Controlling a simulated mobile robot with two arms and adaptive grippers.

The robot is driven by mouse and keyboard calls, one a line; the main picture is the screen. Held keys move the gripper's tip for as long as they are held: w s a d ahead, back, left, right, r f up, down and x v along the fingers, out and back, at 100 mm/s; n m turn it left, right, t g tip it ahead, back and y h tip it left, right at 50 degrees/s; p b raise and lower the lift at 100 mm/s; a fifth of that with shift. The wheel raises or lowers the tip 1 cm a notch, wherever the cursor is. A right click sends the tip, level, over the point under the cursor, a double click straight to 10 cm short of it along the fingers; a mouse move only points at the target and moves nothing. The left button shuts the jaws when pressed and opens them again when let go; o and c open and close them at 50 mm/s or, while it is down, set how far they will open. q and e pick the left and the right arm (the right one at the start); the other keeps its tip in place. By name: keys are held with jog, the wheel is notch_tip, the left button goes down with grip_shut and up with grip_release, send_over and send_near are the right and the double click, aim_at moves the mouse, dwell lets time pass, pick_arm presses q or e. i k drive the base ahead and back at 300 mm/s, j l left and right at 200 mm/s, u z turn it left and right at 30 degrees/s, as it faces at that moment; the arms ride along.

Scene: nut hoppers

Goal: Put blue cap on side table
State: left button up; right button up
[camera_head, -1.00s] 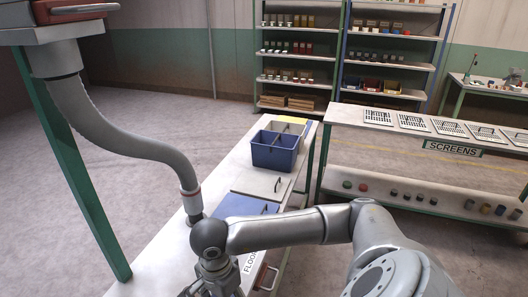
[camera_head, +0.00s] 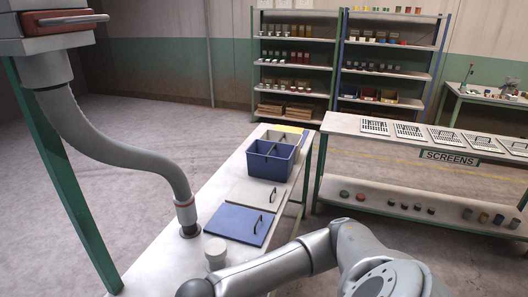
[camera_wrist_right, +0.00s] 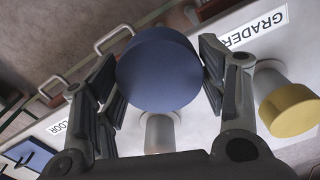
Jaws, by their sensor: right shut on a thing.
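In the right wrist view, my right gripper (camera_wrist_right: 157,88) is shut on a round blue cap (camera_wrist_right: 158,65), one finger on each side. A pale grey cylinder (camera_wrist_right: 160,134) shows just below the cap in the picture. I cannot tell whether they touch. In the head view, my right arm reaches along the bottom, and its gripper and the cap are out of frame. The long white bench (camera_head: 165,262) lies ahead of it. No table is labelled as the side table; a green-legged table (camera_head: 485,97) stands at the far right. My left gripper is not in view.
A pale cylinder (camera_head: 215,252), blue lid (camera_head: 237,223), grey lid (camera_head: 256,194) and blue bin (camera_head: 271,158) stand on the bench. A grey hose (camera_head: 140,157) comes down onto it. A screens table (camera_head: 345,125) is at right. A yellow cap (camera_wrist_right: 290,110) is near the gripper.

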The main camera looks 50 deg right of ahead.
aim_at(219, 196)
jog(key=l+u, duration=0.1)
jog(key=l, duration=0.35)
jog(key=k+l+u, duration=0.1)
jog(key=l, duration=0.3)
jog(key=k+l+u, duration=0.1)
jog(key=l, duration=0.3)
jog(key=k+l+u, duration=0.1)
jog(key=l, duration=0.3)
jog(key=k+l, duration=0.15)
jog(key=l, duration=0.25)
jog(key=i+l+u, duration=0.2)
jog(key=l, duration=0.4)
jog(key=l+u, duration=0.2)
jog(key=l, duration=0.4)
jog(key=i+l+u, duration=0.1)
jog(key=l+u, duration=0.15)
jog(key=l, duration=0.35)
jog(key=i+l, duration=0.3)
jog(key=l+u, duration=0.05)
